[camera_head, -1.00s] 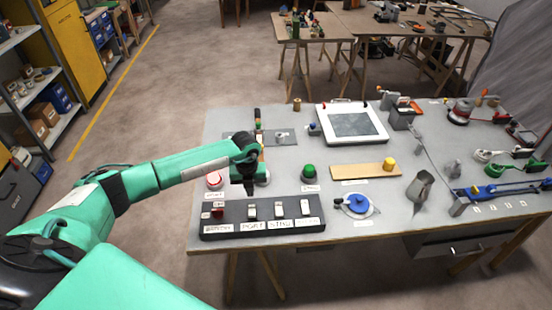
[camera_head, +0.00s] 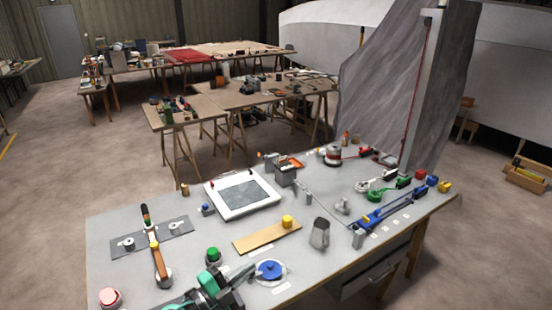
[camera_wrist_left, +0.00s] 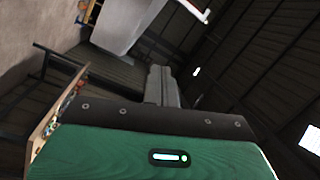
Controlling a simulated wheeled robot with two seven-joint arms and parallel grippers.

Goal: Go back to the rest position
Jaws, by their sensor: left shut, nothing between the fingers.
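My left gripper (camera_head: 215,290) shows at the bottom edge of the head view, with its dark parts and green arm partly cut off. It appears in front of the near edge of the grey workbench (camera_head: 125,267), close to the blue knob (camera_head: 270,270) in the picture. In the left wrist view its grey fingers (camera_wrist_left: 163,87) are together with nothing between them, and the dark ceiling and wall lie beyond. My right gripper is in neither view.
The bench carries a framed panel (camera_head: 242,194), a wooden strip (camera_head: 267,236), a grey jug (camera_head: 319,233), a red button (camera_head: 110,298) and a green button (camera_head: 213,256). Wooden tables (camera_head: 240,94) stand behind. A grey sail (camera_head: 385,85) rises at the right. Floor is clear at the left.

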